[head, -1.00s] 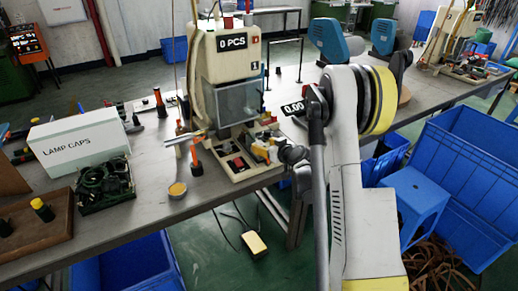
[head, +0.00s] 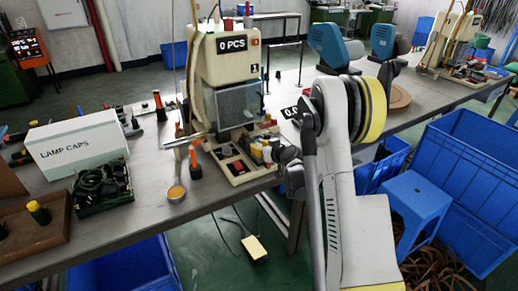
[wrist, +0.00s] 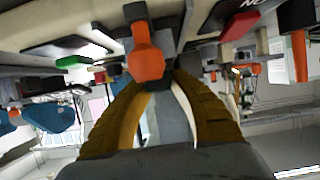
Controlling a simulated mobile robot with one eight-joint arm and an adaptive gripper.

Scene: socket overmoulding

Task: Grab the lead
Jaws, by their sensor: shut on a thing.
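My gripper (head: 261,151) is at the front right of the moulding machine (head: 226,60), low over its base. In the wrist view its two yellow-brown fingers (wrist: 160,80) close toward each other around a small dark piece, which I take to be the lead (wrist: 159,90). Most of that piece is hidden between the fingers. An orange part with black ends (wrist: 147,62) shows just beyond the fingertips; I cannot tell whether it touches them. Several black coiled leads lie in a dark bin (head: 78,208) at the left of the bench.
A wooden tray (head: 45,237) is at the left front. An orange-handled tool (head: 195,168) and a small round yellow-topped dish (head: 176,193) are left of the machine base. Blue crates and a stool (head: 414,197) stand at right.

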